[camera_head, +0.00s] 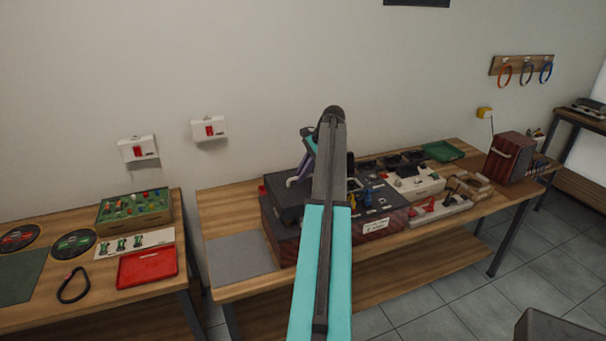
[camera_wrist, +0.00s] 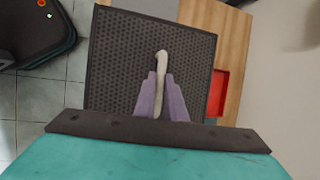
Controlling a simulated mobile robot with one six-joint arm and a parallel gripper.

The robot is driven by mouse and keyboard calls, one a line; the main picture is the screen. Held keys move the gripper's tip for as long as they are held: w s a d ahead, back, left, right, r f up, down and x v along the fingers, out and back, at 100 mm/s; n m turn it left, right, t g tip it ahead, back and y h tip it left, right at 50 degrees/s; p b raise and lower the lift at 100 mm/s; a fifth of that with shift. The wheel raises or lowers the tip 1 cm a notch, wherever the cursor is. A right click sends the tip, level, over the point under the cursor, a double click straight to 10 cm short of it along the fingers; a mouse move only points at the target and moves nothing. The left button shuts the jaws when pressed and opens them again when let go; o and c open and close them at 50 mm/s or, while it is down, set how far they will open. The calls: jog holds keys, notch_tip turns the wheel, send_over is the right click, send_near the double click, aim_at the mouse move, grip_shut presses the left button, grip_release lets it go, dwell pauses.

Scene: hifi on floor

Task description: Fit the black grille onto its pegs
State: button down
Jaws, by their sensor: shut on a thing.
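The black perforated grille (camera_wrist: 112,70) fills the middle of the wrist view, with a pale handle (camera_wrist: 161,65) rising from its face. My gripper (camera_wrist: 162,98) has purple fingers shut on this handle. In the head view, my gripper (camera_head: 306,158) is partly hidden by my arm, and the grille (camera_head: 284,194) shows as a dark panel at the left end of a dark hi-fi cabinet (camera_head: 280,225). I cannot tell whether the grille touches the cabinet. No pegs can be made out; the grille and arm cover that area.
A grey mat (camera_head: 240,258) lies on the wooden bench (camera_head: 220,208) left of the cabinet. Small parts and a white box (camera_head: 418,186) crowd the bench to the right. A separate left bench holds a red tray (camera_head: 147,268) and a green box (camera_head: 134,210).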

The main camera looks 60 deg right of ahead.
aim_at(303, 184)
jog(key=shift+f+b, duration=0.65)
jog(key=shift+f, duration=2.15)
jog(key=c, duration=1.7)
grip_release()
jog(key=shift+c, duration=0.2)
jog(key=shift+r, duration=0.1)
jog(key=b+v, duration=0.3)
jog(key=v, duration=1)
jog(key=shift+s+r+b, duration=0.2)
jog(key=shift+r+b, duration=0.1)
jog(key=shift+b, duration=0.1)
jog(key=shift+d+r, duration=0.1)
